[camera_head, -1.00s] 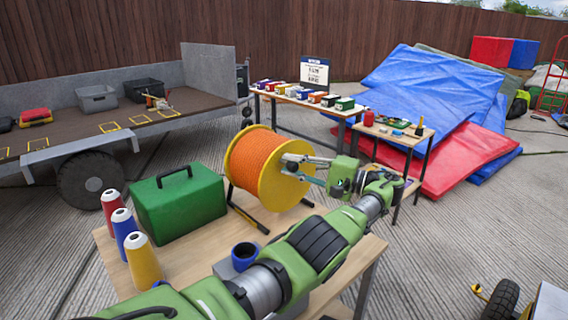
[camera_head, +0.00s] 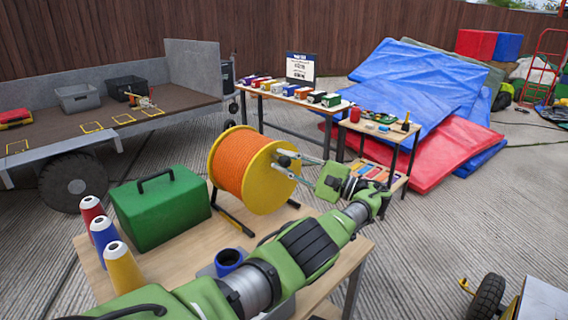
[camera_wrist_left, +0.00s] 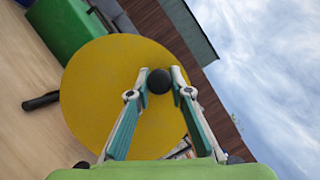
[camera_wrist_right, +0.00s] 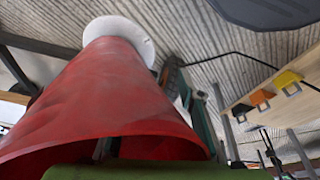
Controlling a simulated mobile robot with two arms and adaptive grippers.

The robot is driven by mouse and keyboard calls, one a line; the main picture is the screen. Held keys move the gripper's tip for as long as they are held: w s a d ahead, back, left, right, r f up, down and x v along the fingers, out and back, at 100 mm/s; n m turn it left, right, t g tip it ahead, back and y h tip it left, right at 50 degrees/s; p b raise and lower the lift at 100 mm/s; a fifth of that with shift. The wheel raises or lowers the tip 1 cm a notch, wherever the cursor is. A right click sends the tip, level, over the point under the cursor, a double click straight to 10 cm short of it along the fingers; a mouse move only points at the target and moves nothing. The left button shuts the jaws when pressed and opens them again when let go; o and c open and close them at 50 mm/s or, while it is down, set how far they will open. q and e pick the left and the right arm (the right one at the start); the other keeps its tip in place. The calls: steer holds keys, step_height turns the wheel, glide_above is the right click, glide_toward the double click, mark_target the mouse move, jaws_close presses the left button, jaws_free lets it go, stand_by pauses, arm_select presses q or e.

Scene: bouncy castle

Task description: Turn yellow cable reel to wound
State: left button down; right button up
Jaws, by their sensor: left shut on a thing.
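The yellow cable reel (camera_head: 271,184) stands on a black frame on the wooden table, wound with orange cable (camera_head: 238,165). It also shows face-on in the left wrist view (camera_wrist_left: 105,85). A black knob (camera_wrist_left: 158,81) sticks out of its yellow face, off centre. My left gripper (camera_head: 290,163) is shut on this knob, with one finger on each side of it. In the right wrist view a large red cone-shaped thing with a white end (camera_wrist_right: 110,95) covers much of my right gripper. One teal finger (camera_wrist_right: 203,125) shows beside it.
On the reel's table stand a green toolbox (camera_head: 160,208), several coloured cones (camera_head: 122,270) and a blue cup (camera_head: 228,258). Behind are a trailer (camera_head: 60,125), a table of small boxes (camera_head: 330,108) and blue and red mats (camera_head: 420,90).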

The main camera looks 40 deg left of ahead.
steer(key=shift+r, duration=0.15)
arm_select(q)
steer(key=c, duration=1.8)
jaws_free()
steer(key=shift+w+d, duration=0.1)
steer(key=shift+w, duration=0.05)
steer(key=shift+c, duration=0.2)
